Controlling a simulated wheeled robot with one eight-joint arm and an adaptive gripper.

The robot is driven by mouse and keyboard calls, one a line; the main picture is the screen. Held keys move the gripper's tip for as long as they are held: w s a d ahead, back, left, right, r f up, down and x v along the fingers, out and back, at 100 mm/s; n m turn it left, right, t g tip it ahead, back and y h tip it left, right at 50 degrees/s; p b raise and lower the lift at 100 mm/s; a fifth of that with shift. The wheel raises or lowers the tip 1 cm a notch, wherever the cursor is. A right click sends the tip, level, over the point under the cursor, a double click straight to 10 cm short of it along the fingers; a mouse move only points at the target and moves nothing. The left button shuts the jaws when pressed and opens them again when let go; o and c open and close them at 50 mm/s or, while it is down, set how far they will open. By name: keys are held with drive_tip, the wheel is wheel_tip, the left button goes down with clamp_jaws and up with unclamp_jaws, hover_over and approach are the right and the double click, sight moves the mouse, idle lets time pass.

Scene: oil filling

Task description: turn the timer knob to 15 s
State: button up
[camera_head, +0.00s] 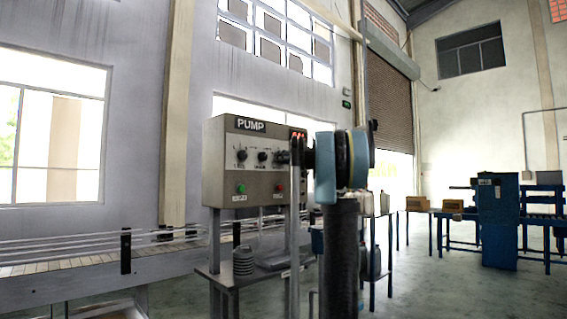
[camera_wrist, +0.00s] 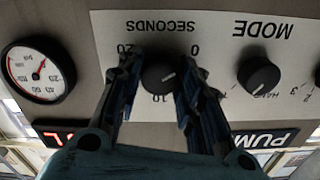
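The timer knob (camera_wrist: 159,78) is a round black knob on the pump panel, below the upside-down word SECONDS in the wrist view. The labels 20, 10 and 0 stand around it. Its pale mark points right, toward the 0 side. My gripper (camera_wrist: 160,70) has one dark finger on each side of the knob. The fingers look very close to it; whether they touch it is unclear. In the head view the grey pump box (camera_head: 222,160) faces my gripper (camera_head: 308,158), and my wrist hides the box's right part.
The MODE knob (camera_wrist: 258,76) sits right of the timer knob in the wrist view, and a round gauge (camera_wrist: 38,72) sits left. Green (camera_head: 240,188) and red (camera_head: 279,187) buttons are lower on the box. A conveyor (camera_head: 70,275) runs at left.

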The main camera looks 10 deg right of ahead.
drive_tip(key=shift+d+m, duration=0.1)
drive_tip(key=shift+m, duration=0.2)
drive_tip(key=shift+f+m, duration=0.15)
drive_tip(key=shift+m, duration=17.35)
drive_tip(key=o, duration=1.1)
drive_tip(key=shift+c, duration=0.2)
